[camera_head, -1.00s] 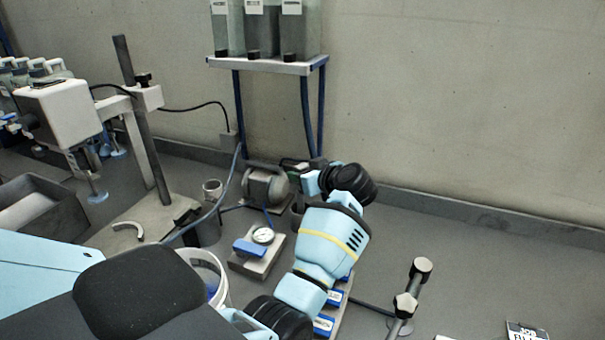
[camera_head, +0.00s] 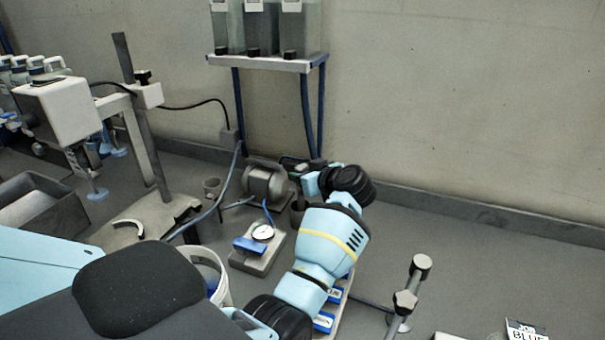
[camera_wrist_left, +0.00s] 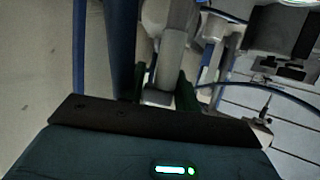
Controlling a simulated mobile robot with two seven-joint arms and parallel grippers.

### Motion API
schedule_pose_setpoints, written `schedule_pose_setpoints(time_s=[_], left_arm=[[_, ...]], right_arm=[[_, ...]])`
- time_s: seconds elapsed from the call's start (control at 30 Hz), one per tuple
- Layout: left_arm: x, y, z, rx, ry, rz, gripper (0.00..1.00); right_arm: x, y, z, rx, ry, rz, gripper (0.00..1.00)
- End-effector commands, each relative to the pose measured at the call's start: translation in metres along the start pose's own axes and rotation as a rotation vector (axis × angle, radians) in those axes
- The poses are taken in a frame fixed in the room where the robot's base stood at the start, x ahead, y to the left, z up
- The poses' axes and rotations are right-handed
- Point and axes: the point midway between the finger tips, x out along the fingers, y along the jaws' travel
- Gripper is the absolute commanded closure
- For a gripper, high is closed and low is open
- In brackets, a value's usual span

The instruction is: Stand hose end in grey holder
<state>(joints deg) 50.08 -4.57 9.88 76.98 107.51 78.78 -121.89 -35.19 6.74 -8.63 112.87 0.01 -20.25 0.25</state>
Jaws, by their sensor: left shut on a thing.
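My left gripper (camera_head: 297,170) reaches toward the wall, just right of the round grey metal pump body. In the left wrist view its dark green fingers (camera_wrist_left: 160,92) are shut on a grey cylindrical piece, which I take to be the hose end (camera_wrist_left: 171,55). In the head view this piece is too small and too covered to make out. A dark grey cup-like holder (camera_head: 298,212) shows partly below the gripper, behind my forearm. I cannot tell for sure that it is the grey holder of the task. My right gripper is not in view.
The pump body (camera_head: 265,182) stands close left of my gripper. A gauge block (camera_head: 258,250) and a white bucket (camera_head: 222,290) are nearer. A shelf (camera_head: 268,62) on blue legs holds clear tanks. A grey hose (camera_head: 222,192) rises at left.

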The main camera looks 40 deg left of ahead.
Motion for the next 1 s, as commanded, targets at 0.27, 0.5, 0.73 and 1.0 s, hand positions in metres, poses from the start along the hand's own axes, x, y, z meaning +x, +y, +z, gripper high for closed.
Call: schedule_pose_setpoints(time_s=[0.27,0.5,0.73,1.0], left_arm=[[0.0010,-0.0002,0.0024,0.001,0.000,-0.001,1.00],[0.0011,-0.0003,0.0026,0.002,0.000,-0.001,0.67],[0.0011,-0.0003,0.0028,0.002,0.000,-0.001,0.43],[0.0013,-0.0004,0.0035,0.003,-0.001,-0.001,0.27]], right_arm=[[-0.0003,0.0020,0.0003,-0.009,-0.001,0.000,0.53],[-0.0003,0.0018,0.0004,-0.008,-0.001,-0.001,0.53],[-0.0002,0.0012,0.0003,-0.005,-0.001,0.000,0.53],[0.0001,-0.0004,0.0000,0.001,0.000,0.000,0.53]])
